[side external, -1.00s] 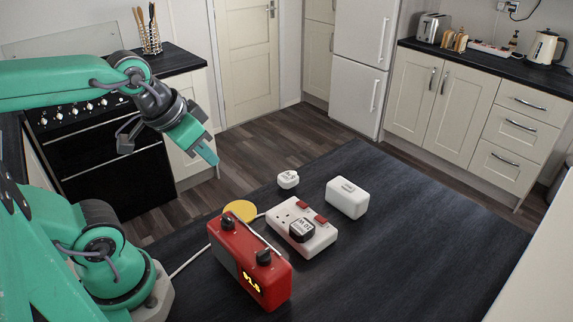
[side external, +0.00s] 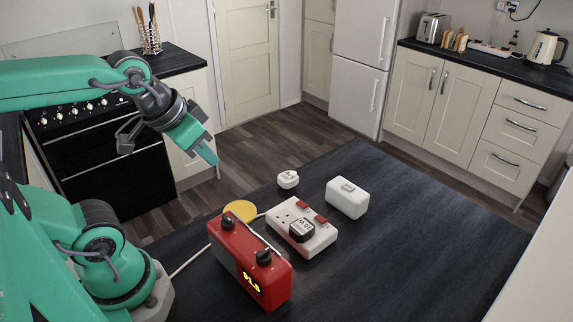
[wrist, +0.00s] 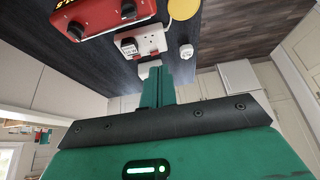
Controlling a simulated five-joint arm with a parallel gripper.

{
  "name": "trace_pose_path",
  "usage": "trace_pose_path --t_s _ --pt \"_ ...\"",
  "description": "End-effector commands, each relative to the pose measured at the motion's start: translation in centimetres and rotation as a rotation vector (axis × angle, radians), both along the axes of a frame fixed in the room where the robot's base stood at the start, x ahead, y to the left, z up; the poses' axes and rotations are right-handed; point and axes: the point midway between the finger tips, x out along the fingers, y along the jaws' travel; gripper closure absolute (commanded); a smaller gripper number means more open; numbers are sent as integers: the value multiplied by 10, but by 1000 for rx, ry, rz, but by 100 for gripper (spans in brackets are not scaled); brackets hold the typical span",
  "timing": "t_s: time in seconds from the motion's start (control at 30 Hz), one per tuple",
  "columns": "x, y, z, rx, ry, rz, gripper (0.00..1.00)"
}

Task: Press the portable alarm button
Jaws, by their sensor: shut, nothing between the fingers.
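A small white block (side external: 288,179) with dark marks on top sits on the dark worktop. It also shows in the wrist view (wrist: 186,51). A flat yellow disc (side external: 243,209) lies behind the red radio and is partly hidden by it. A larger white box (side external: 347,198) sits to the right. I cannot tell for sure which of these is the portable alarm button. My gripper (side external: 213,159) is shut and empty, raised up and left of these things, touching nothing. In the wrist view its fingers (wrist: 166,78) are together.
A red radio (side external: 250,262) with black knobs stands near the front. A white socket block (side external: 318,240) with red switches and a black plug (side external: 302,230) lies beside it. A white cable runs left from behind the radio. The worktop (side external: 420,230) is clear on the right.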

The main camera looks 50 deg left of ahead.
Motion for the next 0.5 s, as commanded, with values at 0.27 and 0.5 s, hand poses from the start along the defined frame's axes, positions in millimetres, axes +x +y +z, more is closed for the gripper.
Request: trace_pose_path --t_s 0.27,0.5 --pt "1 0 1 0 2 0 100" --pt "13 -2 10 -3 22 -1 100"
